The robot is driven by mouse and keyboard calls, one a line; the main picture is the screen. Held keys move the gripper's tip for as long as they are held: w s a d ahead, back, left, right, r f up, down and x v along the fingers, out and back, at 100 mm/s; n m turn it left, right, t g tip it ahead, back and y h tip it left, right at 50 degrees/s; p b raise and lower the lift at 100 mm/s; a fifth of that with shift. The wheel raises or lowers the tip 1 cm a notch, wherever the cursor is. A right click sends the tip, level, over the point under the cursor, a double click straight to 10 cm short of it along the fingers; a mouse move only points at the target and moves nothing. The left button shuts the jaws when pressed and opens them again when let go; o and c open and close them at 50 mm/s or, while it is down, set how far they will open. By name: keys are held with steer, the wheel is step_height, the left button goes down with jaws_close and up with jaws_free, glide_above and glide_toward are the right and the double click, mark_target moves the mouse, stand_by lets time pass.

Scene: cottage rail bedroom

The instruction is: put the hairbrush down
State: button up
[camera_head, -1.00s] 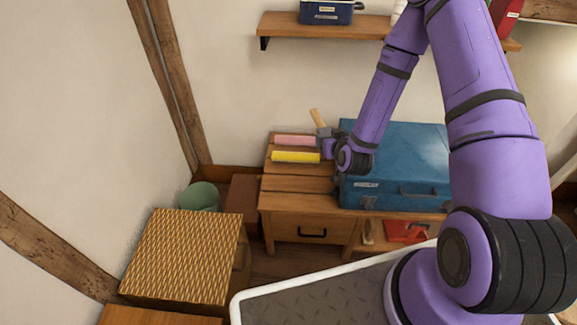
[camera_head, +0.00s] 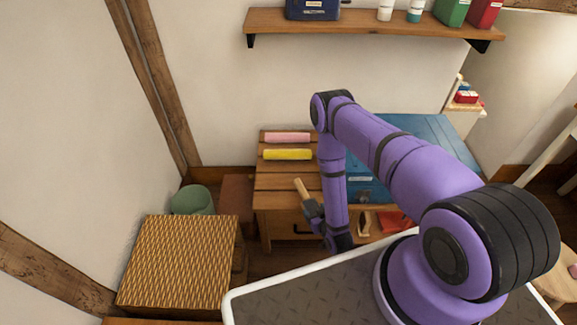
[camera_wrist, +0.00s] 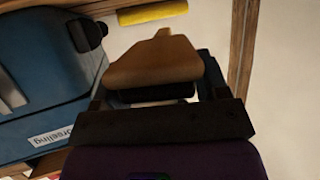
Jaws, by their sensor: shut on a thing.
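The hairbrush (camera_head: 302,188) is held in my gripper (camera_head: 311,207), its light wooden handle pointing up and left. In the wrist view the hairbrush (camera_wrist: 155,60) shows as a tan wooden piece with a dark part below, between the fingers of my gripper (camera_wrist: 155,90). My gripper is shut on it. In the head view the hairbrush appears in front of the wooden dresser (camera_head: 272,200). The gripper hides part of the hairbrush, and its height above the floor is hard to tell.
A yellow roll (camera_head: 287,155) and a pink roll (camera_head: 287,138) lie on the dresser's left part. A woven-top box (camera_head: 180,262) and a green bin (camera_head: 191,200) stand left. The dresser top before the yellow roll looks clear.

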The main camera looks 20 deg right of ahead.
steer(key=shift+s+f, duration=0.3)
steer(key=shift+f, duration=0.1)
steer(key=shift+w+f, duration=0.15)
glide_above(295, 197)
steer(key=shift+w+d+f, duration=0.1)
steer(key=shift+w+f, duration=0.05)
steer(key=shift+f, duration=2.35)
steer(key=shift+f, duration=0.1)
steer(key=o, duration=1)
